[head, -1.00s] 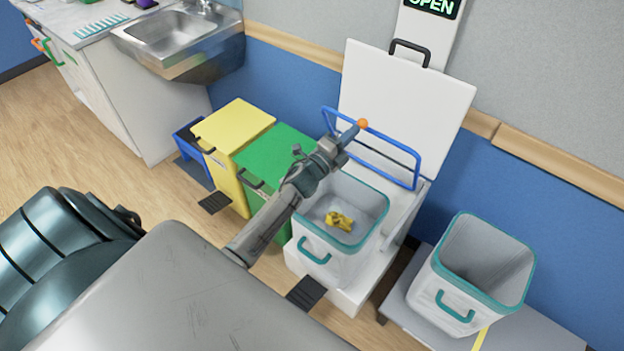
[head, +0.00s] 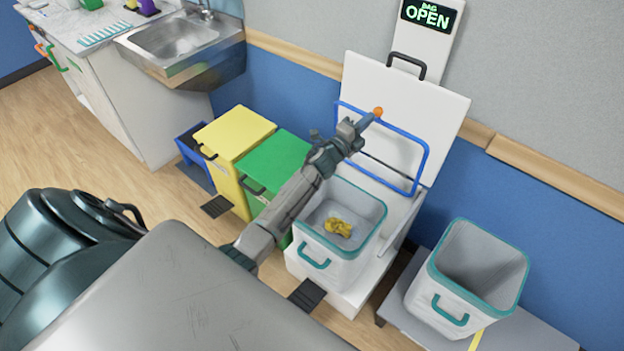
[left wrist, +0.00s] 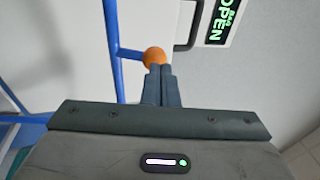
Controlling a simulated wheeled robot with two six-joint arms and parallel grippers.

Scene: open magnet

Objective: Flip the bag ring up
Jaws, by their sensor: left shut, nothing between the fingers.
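The blue bag ring (head: 426,160) stands tilted up in front of the white lid (head: 435,112), above the open bin. It also shows as a blue bar in the left wrist view (left wrist: 110,35). An orange knob (head: 378,112) sits at the ring's upper edge. My left gripper (head: 368,119) is shut with nothing between its fingers. Its fingertips are at the orange knob, which shows just beyond them in the left wrist view (left wrist: 154,57); I cannot tell whether they touch. My right gripper is not in view.
The white bin (head: 330,262) with a teal rim holds a crumpled yellow item (head: 338,227). Green (head: 280,160) and yellow (head: 235,130) bins stand to its left. Another teal-rimmed bin (head: 450,300) stands on a grey bench at right. A sign (head: 428,15) reads "BAG OPEN".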

